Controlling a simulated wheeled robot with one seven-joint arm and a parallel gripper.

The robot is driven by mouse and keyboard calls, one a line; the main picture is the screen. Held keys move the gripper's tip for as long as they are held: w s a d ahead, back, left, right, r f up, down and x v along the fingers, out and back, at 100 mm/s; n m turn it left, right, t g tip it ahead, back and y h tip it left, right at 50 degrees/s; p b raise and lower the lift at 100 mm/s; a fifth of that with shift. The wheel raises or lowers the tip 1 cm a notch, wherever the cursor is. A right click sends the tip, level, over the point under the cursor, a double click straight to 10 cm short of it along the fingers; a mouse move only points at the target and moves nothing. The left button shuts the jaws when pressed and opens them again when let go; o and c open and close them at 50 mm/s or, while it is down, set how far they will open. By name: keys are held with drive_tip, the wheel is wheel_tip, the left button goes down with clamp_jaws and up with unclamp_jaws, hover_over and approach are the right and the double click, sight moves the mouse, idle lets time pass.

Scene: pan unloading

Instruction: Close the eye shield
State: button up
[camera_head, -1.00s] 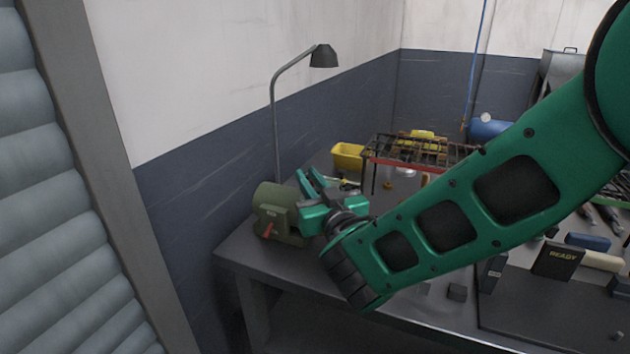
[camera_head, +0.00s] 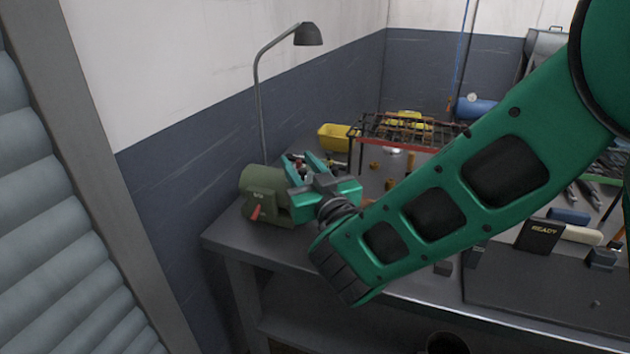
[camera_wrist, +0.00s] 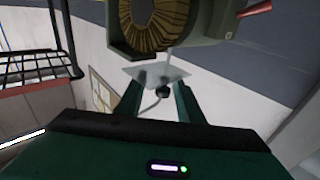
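The green bench grinder (camera_head: 262,188) with a red switch sits at the left end of the workbench. In the wrist view the grinder (camera_wrist: 207,20) is at the top, with its brown ridged wheel facing me. The eye shield (camera_wrist: 155,72) looks like a small clear plate below the wheel. My gripper (camera_head: 306,160) is right beside the grinder in the head view. In the wrist view my gripper (camera_wrist: 158,82) has its two fingers apart, tips close to the shield's lower edge. I cannot tell whether they touch it. The shield is not clear in the head view.
A desk lamp (camera_head: 308,35) stands behind the grinder. A yellow bin (camera_head: 335,137) and a black wire rack (camera_head: 405,130) stand behind my gripper; the rack (camera_wrist: 35,60) also shows in the wrist view. The workbench (camera_head: 225,240) front edge is clear left of my arm.

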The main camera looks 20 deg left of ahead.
sight(306, 173)
drive_tip(key=v, duration=0.7)
drive_tip(key=shift+s+d+f, duration=0.15)
drive_tip(key=shift+d, duration=0.1)
drive_tip(key=shift+s+d, duration=0.35)
drive_tip(key=shift+s, duration=0.05)
